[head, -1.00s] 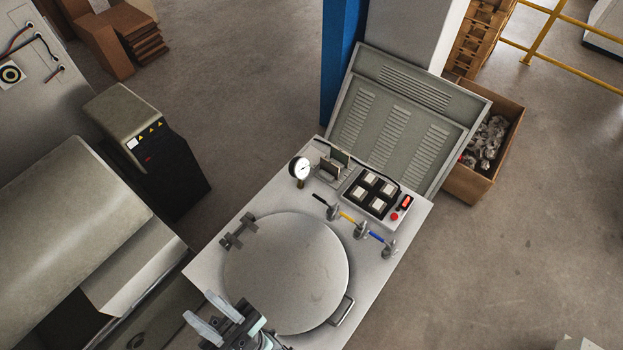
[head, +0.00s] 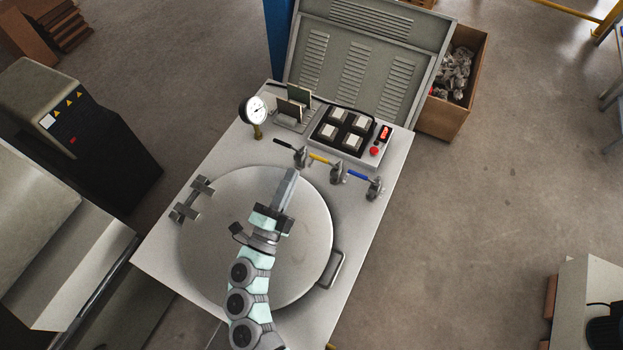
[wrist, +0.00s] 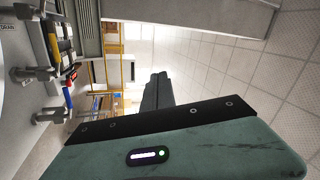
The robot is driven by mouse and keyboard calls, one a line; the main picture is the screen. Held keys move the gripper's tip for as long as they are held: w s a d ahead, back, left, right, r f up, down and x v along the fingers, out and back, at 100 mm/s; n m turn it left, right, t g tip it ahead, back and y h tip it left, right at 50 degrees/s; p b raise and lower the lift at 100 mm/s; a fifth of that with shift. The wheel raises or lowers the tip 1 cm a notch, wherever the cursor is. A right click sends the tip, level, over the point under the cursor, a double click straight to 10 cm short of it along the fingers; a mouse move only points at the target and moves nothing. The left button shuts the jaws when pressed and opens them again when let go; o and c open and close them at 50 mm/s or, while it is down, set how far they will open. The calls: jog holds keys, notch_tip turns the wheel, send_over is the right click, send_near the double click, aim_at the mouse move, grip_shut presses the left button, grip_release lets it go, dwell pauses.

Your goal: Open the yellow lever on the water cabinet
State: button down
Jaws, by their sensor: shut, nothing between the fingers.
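The water cabinet (head: 166,262) has a light grey top with a round lid (head: 215,240). The yellow lever (head: 319,158) sits on a metal valve behind the lid, between a black lever (head: 284,144) on its left and a blue lever (head: 359,174) on its right. My gripper (head: 291,174) is shut and empty. In the head view its tip appears over the lid's far edge, in front of the black and yellow levers and apart from them. In the wrist view the shut fingers (wrist: 157,85) point away from the levers; the yellow lever (wrist: 53,46) shows at left.
A pressure gauge (head: 255,109) stands behind the lid at left. A control box with square buttons (head: 321,132) lies behind the levers. A lid handle (head: 336,270) sticks up at right. A louvered panel (head: 313,65) stands behind the cabinet.

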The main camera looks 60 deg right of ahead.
jog(key=d+f+m+y+b, duration=0.1)
jog(key=d+f+b, duration=0.1)
jog(key=f, duration=0.4)
jog(key=w+d+f+m+y+b, duration=0.1)
jog(key=d+f+y+b, duration=0.1)
jog(key=f+b, duration=0.2)
jog(key=w+d+f+m+g+y+b, duration=0.1)
jog(key=f+m+b, duration=0.1)
jog(key=f, duration=0.6)
jog(key=shift+w+d+f+y+b, duration=0.2)
jog(key=shift+d+y+b, duration=0.15)
jog(key=shift+b, duration=0.3)
jog(key=shift+d+f, duration=0.15)
jog(key=shift+f, duration=0.1)
jog(key=d+f+b, duration=0.1)
jog(key=d, duration=0.9)
jog(key=shift+w+b, duration=0.25)
jog(key=shift+b, duration=0.05)
jog(key=shift+w+f+m+g+b, duration=0.1)
jog(key=shift+w+m+g+b, duration=0.05)
jog(key=shift+m+g+b, duration=0.2)
jog(key=shift+d+m, duration=0.15)
jog(key=shift+m, duration=0.1)
